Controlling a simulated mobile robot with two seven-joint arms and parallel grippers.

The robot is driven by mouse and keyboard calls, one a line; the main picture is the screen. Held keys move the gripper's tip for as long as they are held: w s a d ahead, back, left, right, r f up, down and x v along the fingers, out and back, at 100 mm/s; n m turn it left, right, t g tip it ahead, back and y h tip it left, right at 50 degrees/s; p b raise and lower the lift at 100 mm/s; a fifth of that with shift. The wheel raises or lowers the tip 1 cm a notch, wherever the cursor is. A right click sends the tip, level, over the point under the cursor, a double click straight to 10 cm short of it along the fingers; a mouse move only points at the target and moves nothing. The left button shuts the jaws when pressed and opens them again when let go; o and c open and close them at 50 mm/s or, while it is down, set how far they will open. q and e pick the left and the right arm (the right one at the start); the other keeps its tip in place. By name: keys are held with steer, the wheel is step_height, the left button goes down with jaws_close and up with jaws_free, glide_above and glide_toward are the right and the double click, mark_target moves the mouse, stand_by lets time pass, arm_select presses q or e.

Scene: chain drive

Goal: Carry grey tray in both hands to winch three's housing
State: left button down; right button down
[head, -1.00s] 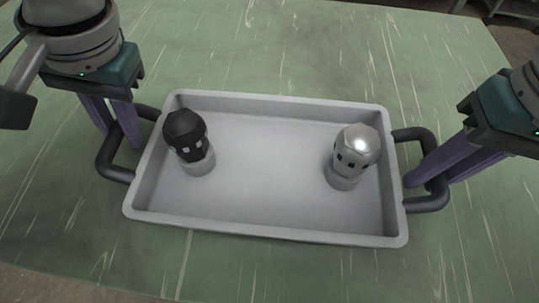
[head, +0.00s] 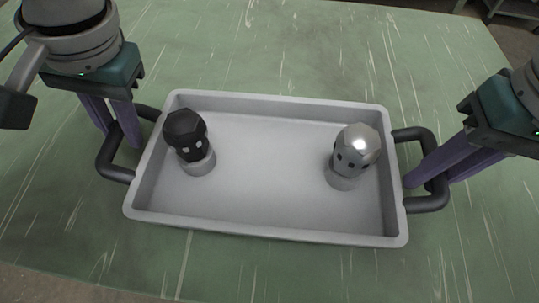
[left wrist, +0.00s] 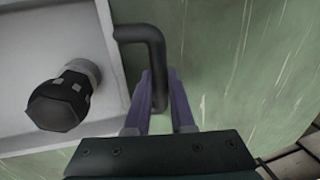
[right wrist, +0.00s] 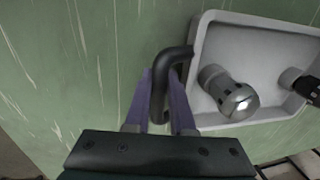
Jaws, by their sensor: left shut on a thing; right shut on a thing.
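The grey tray (head: 265,222) is in the middle of the head view, with a dark bar handle at each end. My left gripper (head: 128,140) is shut on the left handle (head: 106,160); this also shows in the left wrist view (left wrist: 160,100). My right gripper (head: 425,178) is shut on the right handle (head: 428,205), seen too in the right wrist view (right wrist: 162,100). In the tray stand a black hex-headed piece (head: 185,130) at the left and a silver hex-headed piece (head: 357,150) at the right, both on light round bases. I see no winch housing.
A scratched green surface (head: 300,50) lies around the tray and looks clear in the head view. Its far edge shows at the top right, with grey furniture (head: 510,8) beyond. A brown floor (head: 40,290) shows at the bottom left.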

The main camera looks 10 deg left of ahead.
arm_select(q)
steer(key=shift+r, duration=0.1)
arm_select(e)
steer(key=shift+r, duration=0.15)
